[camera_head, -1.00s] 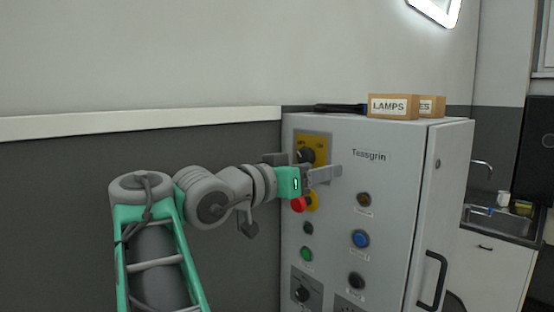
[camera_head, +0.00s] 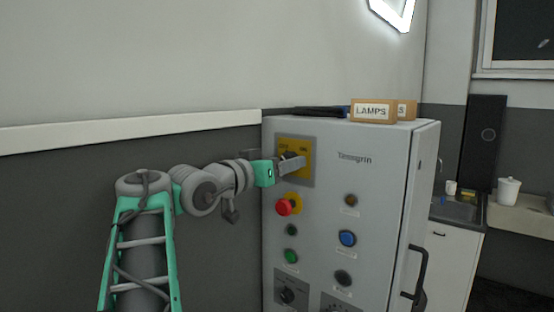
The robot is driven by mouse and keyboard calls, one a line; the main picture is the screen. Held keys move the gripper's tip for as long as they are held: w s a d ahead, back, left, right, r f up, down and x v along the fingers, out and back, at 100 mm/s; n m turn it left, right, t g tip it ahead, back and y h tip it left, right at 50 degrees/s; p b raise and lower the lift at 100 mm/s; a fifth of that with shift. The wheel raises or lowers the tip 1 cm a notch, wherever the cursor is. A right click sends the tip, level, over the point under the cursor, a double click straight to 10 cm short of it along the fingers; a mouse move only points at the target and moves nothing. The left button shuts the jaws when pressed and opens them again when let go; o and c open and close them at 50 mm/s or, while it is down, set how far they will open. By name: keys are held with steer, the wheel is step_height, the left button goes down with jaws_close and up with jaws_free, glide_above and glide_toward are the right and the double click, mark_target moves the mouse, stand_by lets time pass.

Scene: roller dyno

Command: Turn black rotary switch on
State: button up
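A yellow plate (camera_head: 308,171) with small lettering sits at the upper left of the grey cabinet's front. A black rotary switch (camera_head: 291,155) is on this plate, mostly hidden behind my gripper. My gripper (camera_head: 299,165) reaches in from the left, its grey fingers in front of the plate and just at the switch. I cannot tell whether the fingers touch the switch, or how far apart they are. A second black rotary knob (camera_head: 288,295) sits on a grey plate at the lower left of the panel, clear of my gripper.
A red mushroom button (camera_head: 284,207) is just below my gripper. Green (camera_head: 290,256), blue (camera_head: 347,238) and dark (camera_head: 343,278) buttons are lower on the cabinet (camera_head: 380,190). A LAMPS box (camera_head: 373,111) stands on top. A sink (camera_head: 455,209) is at right.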

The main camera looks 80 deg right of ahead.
steer(key=shift+d, duration=0.15)
steer(key=shift+a+r, duration=0.1)
steer(key=shift+a, duration=0.25)
steer(key=shift+c, duration=0.5)
steer(key=shift+w+a, duration=0.15)
steer(key=shift+w, duration=0.05)
steer(key=shift+c, duration=1.4)
jaws_close()
